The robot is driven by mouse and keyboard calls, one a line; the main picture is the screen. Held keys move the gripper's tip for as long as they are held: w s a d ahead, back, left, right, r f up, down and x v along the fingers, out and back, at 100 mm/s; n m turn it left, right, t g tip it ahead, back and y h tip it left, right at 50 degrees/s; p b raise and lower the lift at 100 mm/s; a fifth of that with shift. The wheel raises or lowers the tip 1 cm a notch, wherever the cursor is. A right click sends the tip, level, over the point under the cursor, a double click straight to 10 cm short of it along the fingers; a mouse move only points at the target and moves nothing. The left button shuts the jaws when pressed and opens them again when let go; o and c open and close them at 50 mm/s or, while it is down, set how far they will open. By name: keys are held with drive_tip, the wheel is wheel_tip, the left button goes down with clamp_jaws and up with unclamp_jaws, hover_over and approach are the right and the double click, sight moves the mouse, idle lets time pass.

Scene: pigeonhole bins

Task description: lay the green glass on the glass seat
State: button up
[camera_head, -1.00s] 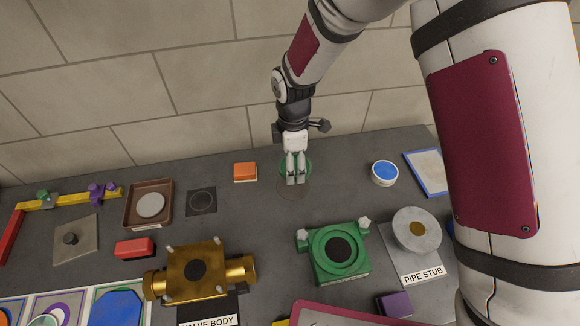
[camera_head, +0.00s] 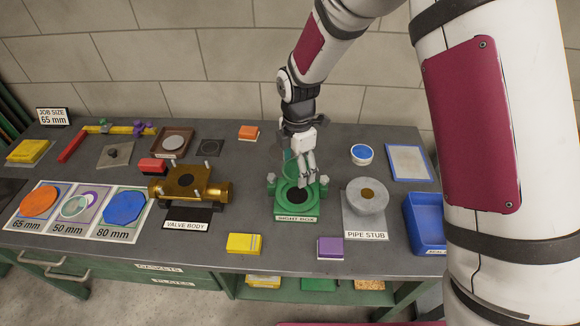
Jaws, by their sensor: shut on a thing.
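The green glass (camera_head: 289,166) is a see-through green disc. It shows beside and partly behind my gripper's fingers, which hide some of it. My gripper (camera_head: 305,178) is shut on it and points down over the green sight-flow body (camera_head: 278,207). The glass seat is the round recess on top of that body, with a dark round opening (camera_head: 297,196) in the middle. The fingertips are just above the back part of the seat. I cannot tell whether the glass touches the seat.
The brass valve body (camera_head: 187,181) stands left of the green body, and the grey pipe stub (camera_head: 367,197) stands right. A blue bin (camera_head: 425,222) is at the right edge. Yellow (camera_head: 244,243) and purple (camera_head: 330,247) blocks lie in front. Bench is clear between the valve body and green body.

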sight(295, 196)
drive_tip(key=shift+f, duration=0.15)
drive_tip(key=shift+f+b, duration=1.55)
drive_tip(key=shift+f, duration=2.95)
drive_tip(key=shift+f, duration=0.4)
drive_tip(key=o, duration=1.4)
drive_tip(key=shift+r, duration=0.1)
wheel_tip(295, 196, up, 11)
drive_tip(key=shift+r, duration=0.45)
